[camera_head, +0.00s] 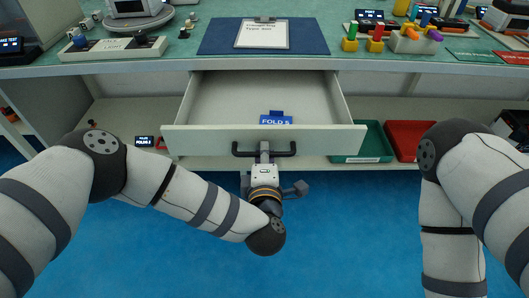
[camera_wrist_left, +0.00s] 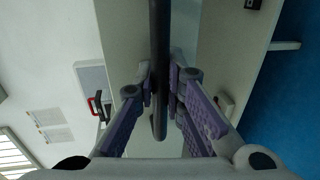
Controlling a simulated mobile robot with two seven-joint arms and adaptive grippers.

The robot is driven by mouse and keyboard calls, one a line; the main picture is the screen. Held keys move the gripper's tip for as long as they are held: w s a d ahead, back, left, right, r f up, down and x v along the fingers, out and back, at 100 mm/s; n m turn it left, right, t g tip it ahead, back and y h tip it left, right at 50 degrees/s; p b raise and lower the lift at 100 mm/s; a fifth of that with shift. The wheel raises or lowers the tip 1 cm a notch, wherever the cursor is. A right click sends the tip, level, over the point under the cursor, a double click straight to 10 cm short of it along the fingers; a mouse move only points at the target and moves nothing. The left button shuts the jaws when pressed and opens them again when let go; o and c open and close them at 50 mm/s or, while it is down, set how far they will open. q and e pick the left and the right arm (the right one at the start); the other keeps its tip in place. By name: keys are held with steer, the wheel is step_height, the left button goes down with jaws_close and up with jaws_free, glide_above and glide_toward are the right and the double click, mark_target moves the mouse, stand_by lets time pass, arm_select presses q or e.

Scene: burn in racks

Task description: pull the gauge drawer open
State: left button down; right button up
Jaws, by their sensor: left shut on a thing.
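The gauge drawer (camera_head: 210,141) is pale grey and stands pulled out from under the bench, with its inside showing. A blue labelled block (camera_head: 275,119) is inside near its front. The drawer's black bar handle (camera_head: 284,153) is on the front panel. My left gripper (camera_head: 264,156) is at the middle of the handle and shut on it. In the left wrist view the dark handle bar (camera_wrist_left: 158,50) runs between the purple-padded fingers of the gripper (camera_wrist_left: 160,92). My right arm comes down at the right, and its gripper is outside the frame.
The green bench top (camera_head: 210,62) above holds a blue mat (camera_head: 218,37) with a clipboard (camera_head: 262,34), and several fixtures. A green bin (camera_head: 365,143) and a red bin (camera_head: 406,138) sit on the lower shelf right of the drawer. The blue floor in front is clear.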

arm_select(q)
steer(key=c, duration=1.9)
jaws_free()
steer(key=shift+c, duration=0.2)
steer(key=shift+s, duration=0.1)
steer(key=v, duration=1.1)
steer(key=shift+s, duration=0.35)
steer(key=shift+r, duration=0.1)
